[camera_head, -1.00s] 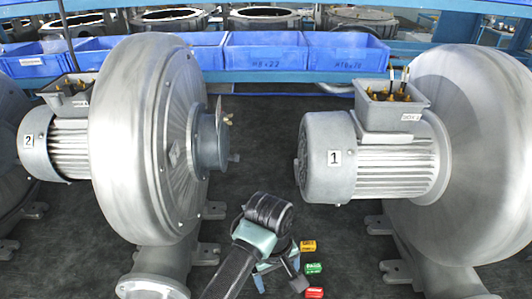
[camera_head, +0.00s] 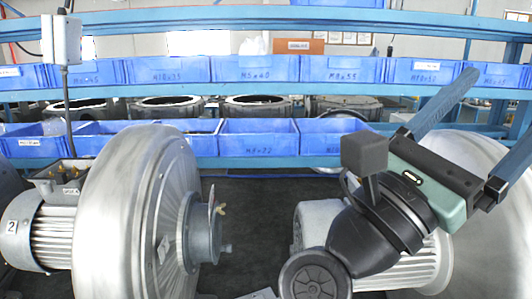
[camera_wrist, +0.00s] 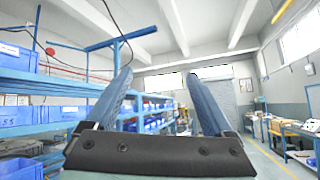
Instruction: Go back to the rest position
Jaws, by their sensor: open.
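My gripper (camera_head: 502,106) is raised at the right in the head view, in front of the right-hand blower (camera_head: 375,262). Its two blue fingers are spread wide and nothing is between them. In the wrist view my gripper (camera_wrist: 158,77) also shows open and empty, pointing along the hall. My arm hides much of the right-hand blower and its motor. The left-hand blower (camera_head: 130,215), with its motor (camera_head: 50,228) marked 2, stands clear of the arm.
Blue bins (camera_head: 255,68) with handwritten labels line the blue rack (camera_head: 230,92) behind the bench. A grey box (camera_head: 61,38) hangs on a cable at upper left. In the wrist view, racks (camera_wrist: 50,85) stand left, workbenches (camera_wrist: 295,128) right, with free floor (camera_wrist: 262,158) near the right.

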